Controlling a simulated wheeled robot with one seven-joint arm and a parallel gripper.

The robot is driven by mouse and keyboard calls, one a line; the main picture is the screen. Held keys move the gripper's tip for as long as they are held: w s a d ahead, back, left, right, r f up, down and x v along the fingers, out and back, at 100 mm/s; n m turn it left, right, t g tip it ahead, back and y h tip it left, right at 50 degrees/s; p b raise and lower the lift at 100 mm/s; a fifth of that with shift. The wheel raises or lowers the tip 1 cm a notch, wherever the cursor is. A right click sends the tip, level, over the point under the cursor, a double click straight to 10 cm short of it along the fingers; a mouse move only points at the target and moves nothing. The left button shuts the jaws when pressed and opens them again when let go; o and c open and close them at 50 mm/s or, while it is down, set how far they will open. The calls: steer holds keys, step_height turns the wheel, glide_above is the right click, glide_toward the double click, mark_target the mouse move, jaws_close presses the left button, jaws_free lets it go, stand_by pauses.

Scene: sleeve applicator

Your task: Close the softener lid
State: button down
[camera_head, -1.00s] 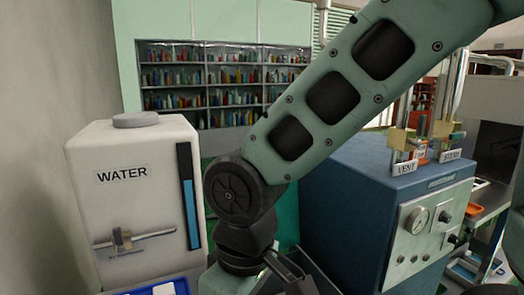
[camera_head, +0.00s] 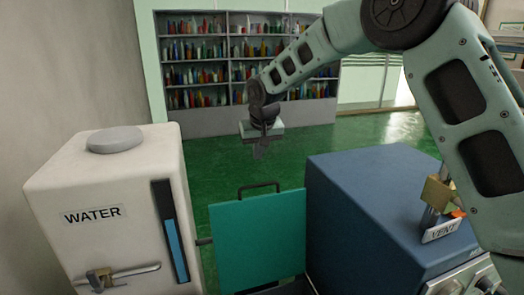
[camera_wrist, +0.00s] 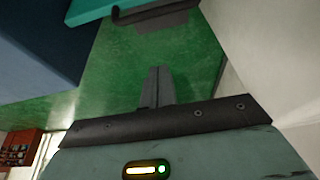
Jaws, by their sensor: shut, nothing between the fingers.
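The teal lid (camera_head: 258,242) stands raised between the white water tank and the blue machine. It has a dark bar handle (camera_head: 259,186) at its top edge. My gripper (camera_head: 261,150) is shut and empty, above and beyond the lid, apart from it, over the green floor. In the wrist view, the shut fingers (camera_wrist: 156,86) point toward the floor, and a piece of the lid (camera_wrist: 92,10) and its handle (camera_wrist: 152,14) show at the top edge. Whatever lies under the lid is mostly hidden.
The white tank (camera_head: 100,215) marked WATER, with a tap and blue level gauge, stands close on the left. Shelves of bottles (camera_head: 225,60) are at the back. Green floor behind the lid is free.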

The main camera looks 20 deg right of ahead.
step_height(320, 180, down, 7)
steer(key=s+p, duration=0.1)
steer(key=p, duration=0.3)
steer(key=shift+s+f, duration=0.15)
steer(key=shift+s, duration=0.05)
steer(key=shift+a, duration=0.1)
